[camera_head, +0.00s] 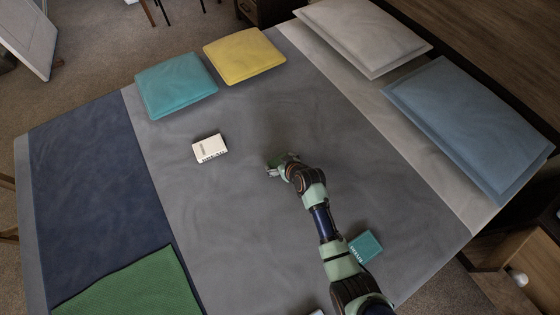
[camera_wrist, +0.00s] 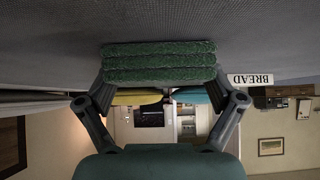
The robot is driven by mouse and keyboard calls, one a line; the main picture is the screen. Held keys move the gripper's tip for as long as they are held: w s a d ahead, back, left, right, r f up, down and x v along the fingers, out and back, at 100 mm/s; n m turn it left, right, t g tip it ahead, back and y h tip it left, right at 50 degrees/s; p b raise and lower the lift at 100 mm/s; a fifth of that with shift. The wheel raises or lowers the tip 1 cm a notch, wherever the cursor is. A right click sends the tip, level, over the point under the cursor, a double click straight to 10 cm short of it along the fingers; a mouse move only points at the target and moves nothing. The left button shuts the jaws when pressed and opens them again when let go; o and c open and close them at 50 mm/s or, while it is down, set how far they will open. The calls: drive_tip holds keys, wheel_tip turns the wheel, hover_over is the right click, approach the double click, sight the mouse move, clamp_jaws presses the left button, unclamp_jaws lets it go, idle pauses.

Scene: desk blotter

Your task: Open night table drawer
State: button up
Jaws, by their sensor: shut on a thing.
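My gripper (camera_head: 272,168) is over the grey middle of the bed, far from either night table. In the wrist view my gripper (camera_wrist: 160,88) is shut on a green folded cloth (camera_wrist: 160,62), with a finger at each side of it. In the head view only a little of the cloth (camera_head: 288,158) shows. A wooden night table (camera_head: 500,285) is partly in view at the lower right; I cannot tell how its drawer stands. A dark cabinet with a drawer front (camera_head: 247,10), perhaps another night table, is cut off at the top edge.
The bed (camera_head: 250,210) bears a teal pillow (camera_head: 175,85), a yellow pillow (camera_head: 243,55), a white pillow (camera_head: 362,32) and a blue pillow (camera_head: 465,125). A white box (camera_head: 209,149), a teal box (camera_head: 365,247) beside my arm and a green blanket (camera_head: 135,285) lie there too.

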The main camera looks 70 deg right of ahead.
sight(280, 163)
wheel_tip(280, 163, up, 20)
drive_tip(key=p, duration=0.7)
drive_tip(key=shift+f, duration=0.15)
drive_tip(key=w+a+r+n+y, duration=0.15)
drive_tip(key=w+a+r, duration=0.25)
drive_tip(key=w+a, duration=0.6)
drive_tip(key=w+a+r+n+t+y, duration=0.1)
drive_tip(key=w+a+r+n, duration=0.15)
drive_tip(key=a, duration=0.75)
drive_tip(key=w+a+r+n+y, duration=0.1)
drive_tip(key=a+r+y, duration=0.15)
drive_tip(key=a, duration=0.75)
drive_tip(key=w+a+r+n+t, duration=0.1)
drive_tip(key=w+a+r+n, duration=0.15)
drive_tip(key=a, duration=0.75)
wheel_tip(280, 163, up, 24)
drive_tip(key=s+p, duration=0.2)
drive_tip(key=p, duration=3.1)
drive_tip(key=shift+s, duration=0.35)
